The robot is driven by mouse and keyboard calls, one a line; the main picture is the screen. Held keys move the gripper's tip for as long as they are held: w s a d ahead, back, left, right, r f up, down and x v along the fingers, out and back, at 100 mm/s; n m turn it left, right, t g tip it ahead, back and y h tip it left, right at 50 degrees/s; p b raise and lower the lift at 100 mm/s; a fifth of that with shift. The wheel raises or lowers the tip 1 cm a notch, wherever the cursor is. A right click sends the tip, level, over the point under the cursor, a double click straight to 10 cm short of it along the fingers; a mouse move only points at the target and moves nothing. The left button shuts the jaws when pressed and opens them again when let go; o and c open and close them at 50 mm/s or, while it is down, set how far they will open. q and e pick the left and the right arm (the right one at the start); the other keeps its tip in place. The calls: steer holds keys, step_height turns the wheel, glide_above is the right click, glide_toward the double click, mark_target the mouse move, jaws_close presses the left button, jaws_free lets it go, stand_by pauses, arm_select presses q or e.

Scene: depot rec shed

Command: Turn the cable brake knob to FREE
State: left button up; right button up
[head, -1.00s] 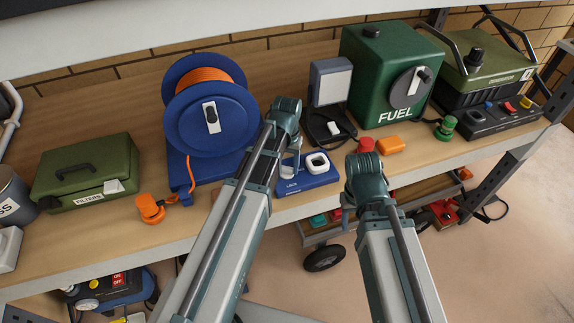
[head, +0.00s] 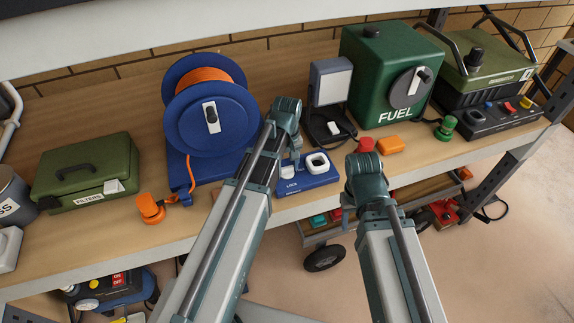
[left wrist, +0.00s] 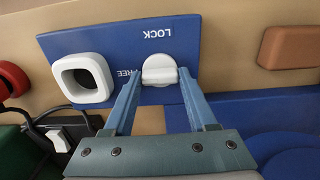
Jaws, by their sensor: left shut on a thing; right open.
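The cable brake knob (left wrist: 159,70) is white and sits on a blue plate (left wrist: 115,38) in the left wrist view. LOCK is printed above it and FREE, partly covered, to its left. My left gripper (left wrist: 160,78) is shut on the knob, with a finger on either side. Which label the knob points to is hard to tell. In the head view the plate (head: 312,183) lies at the bench's front edge, and my left gripper (head: 291,163) reaches it, its fingers mostly hidden. My right gripper (head: 347,205) is open and empty just right of the plate, its fingers barely visible.
A white square ring (left wrist: 82,77) stands on the plate beside the knob. The blue cable reel (head: 208,105) is behind to the left, a lamp (head: 330,95) and the green FUEL box (head: 385,75) behind to the right. Red (head: 366,145) and orange (head: 390,145) pieces lie nearby.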

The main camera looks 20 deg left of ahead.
mark_target(287, 167)
stand_by(0.4)
arm_select(q)
steer(key=o, duration=1.4)
steer(key=shift+c, duration=0.2)
step_height(287, 167, up, 14)
steer(key=p, duration=1.3)
steer(key=shift+p, duration=0.4)
steer(key=shift+f, duration=0.15)
steer(key=s+d+f+m+b, duration=0.5)
steer(key=s+f+b, duration=0.2)
steer(key=f+b, duration=0.1)
steer(key=s+d+f+m+y+b, duration=0.1)
steer(key=s+d+f+m+b, duration=0.4)
steer(key=s+f+b, duration=0.2)
steer(key=shift+s+d+f+m+b, duration=0.3)
steer(key=shift+f+b, duration=0.1)
steer(key=shift+b, duration=0.1)
